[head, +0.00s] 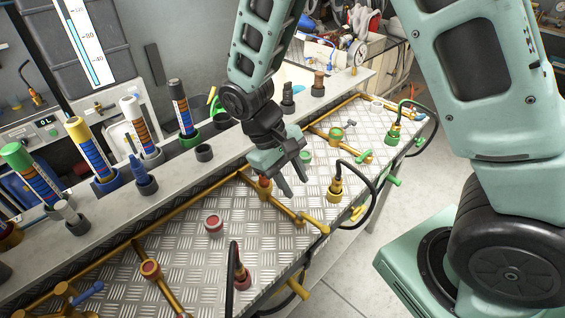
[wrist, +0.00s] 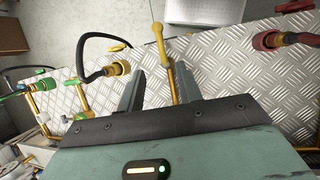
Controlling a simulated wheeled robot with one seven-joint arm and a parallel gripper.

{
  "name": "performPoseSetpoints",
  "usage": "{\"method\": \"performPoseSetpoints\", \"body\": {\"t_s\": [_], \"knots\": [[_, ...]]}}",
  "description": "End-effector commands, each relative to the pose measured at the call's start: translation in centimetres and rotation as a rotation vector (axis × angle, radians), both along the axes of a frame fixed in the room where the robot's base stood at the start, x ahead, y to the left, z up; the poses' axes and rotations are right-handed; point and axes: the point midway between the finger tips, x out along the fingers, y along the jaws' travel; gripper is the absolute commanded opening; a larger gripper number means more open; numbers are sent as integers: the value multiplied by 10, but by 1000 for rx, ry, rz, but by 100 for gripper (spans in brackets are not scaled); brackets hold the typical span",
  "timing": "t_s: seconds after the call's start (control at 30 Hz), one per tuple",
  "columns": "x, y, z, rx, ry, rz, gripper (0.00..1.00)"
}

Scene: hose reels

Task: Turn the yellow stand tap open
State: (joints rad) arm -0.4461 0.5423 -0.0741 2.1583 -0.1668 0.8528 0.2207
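The yellow tap handle (head: 314,223) is a short bar at the end of a brass pipe near the front edge of the ribbed metal bench top. In the wrist view the yellow handle (wrist: 159,45) lies beyond the fingertips, and its pipe runs back between the fingers. My gripper (head: 295,182) is above the bench, up and left of the handle, fingers pointing down. In the wrist view my gripper (wrist: 159,70) is open, with no object clamped. I see no contact with the handle; the tap's base is partly hidden.
A yellow hose fitting (head: 335,190) with a black hose stands right of my gripper. A smaller yellow handle (head: 357,212) is at the bench's front edge. A green handle (head: 363,157) is farther back. A red-capped fitting (head: 214,224) stands left on the ribbed top (head: 195,258).

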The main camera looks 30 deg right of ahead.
Motion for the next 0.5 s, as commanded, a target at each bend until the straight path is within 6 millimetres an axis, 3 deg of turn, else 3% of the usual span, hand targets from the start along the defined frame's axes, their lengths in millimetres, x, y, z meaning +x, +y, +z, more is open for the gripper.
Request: {"method": "performPoseSetpoints", "body": {"t_s": [0.2,0.5], "knots": [[13,12,35,1,-2,1,35],[17,17,52,0,1,0,35]]}}
